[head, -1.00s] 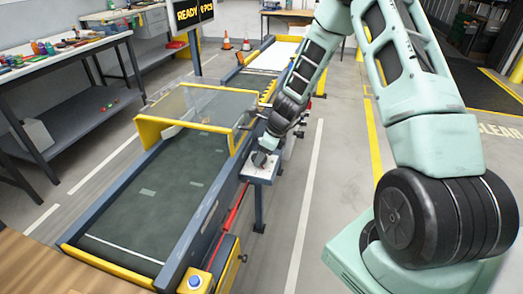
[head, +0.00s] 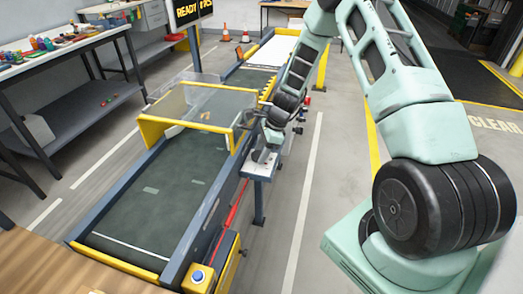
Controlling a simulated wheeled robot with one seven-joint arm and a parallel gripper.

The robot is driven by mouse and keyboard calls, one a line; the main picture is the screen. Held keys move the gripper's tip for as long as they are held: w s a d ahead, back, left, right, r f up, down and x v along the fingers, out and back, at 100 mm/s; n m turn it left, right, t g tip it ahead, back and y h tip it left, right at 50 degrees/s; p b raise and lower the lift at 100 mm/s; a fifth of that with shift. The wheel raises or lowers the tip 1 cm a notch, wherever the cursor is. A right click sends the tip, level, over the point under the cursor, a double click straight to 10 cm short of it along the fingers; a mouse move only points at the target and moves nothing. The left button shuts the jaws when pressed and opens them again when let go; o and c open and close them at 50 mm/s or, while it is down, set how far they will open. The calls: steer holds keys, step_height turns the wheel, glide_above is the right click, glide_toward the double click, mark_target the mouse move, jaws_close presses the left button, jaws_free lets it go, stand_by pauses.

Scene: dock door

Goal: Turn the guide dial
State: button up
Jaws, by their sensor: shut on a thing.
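My gripper (head: 262,154) points down at a small white-topped control panel (head: 258,167) on the right side rail of the conveyor (head: 165,187). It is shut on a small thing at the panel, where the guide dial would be. The dial itself is hidden behind the fingers and too small to make out. The conveyor has a dark green belt with pale marks and a yellow frame with a clear cover (head: 190,100) across it.
A yellow box with a blue button (head: 198,275) stands at the conveyor's near right end. A red bar (head: 229,215) runs along the rail. A workbench (head: 60,55) with small items is at left. The floor right of the conveyor is clear.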

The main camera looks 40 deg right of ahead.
steer(key=o, duration=0.9)
steer(key=shift+o, duration=0.2)
steer(key=v, duration=1.7)
steer(key=shift+d+r+b, duration=0.15)
steer(key=shift+b, duration=0.25)
steer(key=shift+s, duration=0.1)
